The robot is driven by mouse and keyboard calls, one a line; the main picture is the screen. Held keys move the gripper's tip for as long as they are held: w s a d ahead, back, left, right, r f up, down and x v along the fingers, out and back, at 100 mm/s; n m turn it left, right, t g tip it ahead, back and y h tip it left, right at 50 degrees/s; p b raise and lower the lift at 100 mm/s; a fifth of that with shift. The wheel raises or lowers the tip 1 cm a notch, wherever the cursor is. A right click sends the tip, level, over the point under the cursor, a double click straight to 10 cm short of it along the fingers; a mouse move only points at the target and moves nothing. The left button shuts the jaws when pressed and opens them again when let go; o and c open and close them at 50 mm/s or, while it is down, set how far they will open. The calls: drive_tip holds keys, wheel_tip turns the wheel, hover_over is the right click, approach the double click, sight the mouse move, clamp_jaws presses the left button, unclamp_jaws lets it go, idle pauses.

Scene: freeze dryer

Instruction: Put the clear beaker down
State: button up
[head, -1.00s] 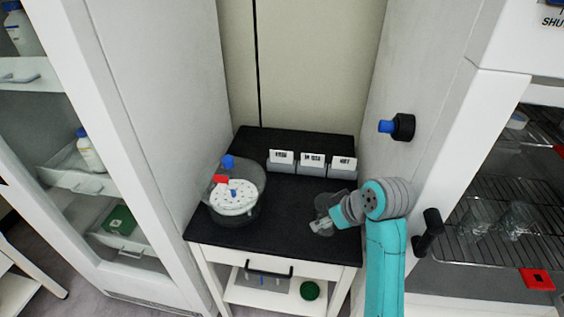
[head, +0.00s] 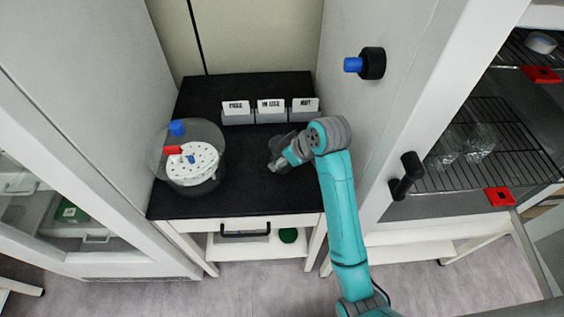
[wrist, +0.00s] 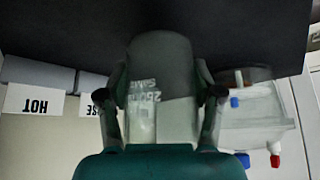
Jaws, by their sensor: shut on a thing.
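The clear beaker (head: 277,153) is over the right part of the black bench top, in front of the label holders. In the wrist view the beaker (wrist: 160,75) fills the middle, with pale lettering on its wall. My gripper (head: 286,157) is shut on the beaker. The wrist view shows a finger of my gripper (wrist: 163,95) on each side of it. The beaker's end is close to the dark bench top, but I cannot tell whether it touches. My gripper partly hides the beaker in the head view.
A clear round vessel with a white perforated plate (head: 192,165) stands at the left of the black bench top (head: 235,190). Label holders (head: 271,114) stand behind the beaker. A wall with a blue-capped knob (head: 371,64) rises at right. The bench's front middle is clear.

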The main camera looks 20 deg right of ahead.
drive_tip(key=shift+f, duration=1.6)
drive_tip(key=o, duration=1.2)
drive_tip(key=shift+f, duration=0.1)
drive_tip(key=shift+v, duration=3.9)
